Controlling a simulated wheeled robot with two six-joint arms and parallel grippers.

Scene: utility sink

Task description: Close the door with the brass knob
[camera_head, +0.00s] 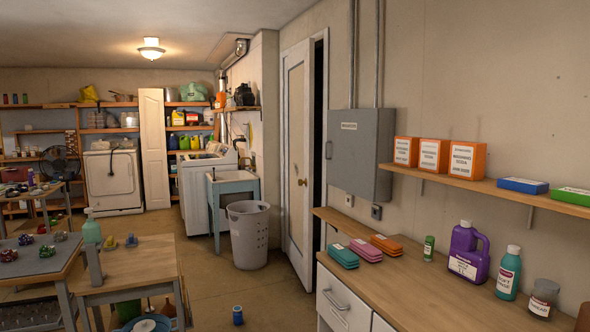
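The white door (297,155) stands in the right wall, just beyond the counter. Neither of my grippers shows in the head view.
A wooden counter (420,285) with bottles and packets runs along the right. A grey laundry basket (249,235) stands left of the door. A small blue object (238,315) lies on the floor. Tables (130,265) stand at left; the floor between is mostly clear.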

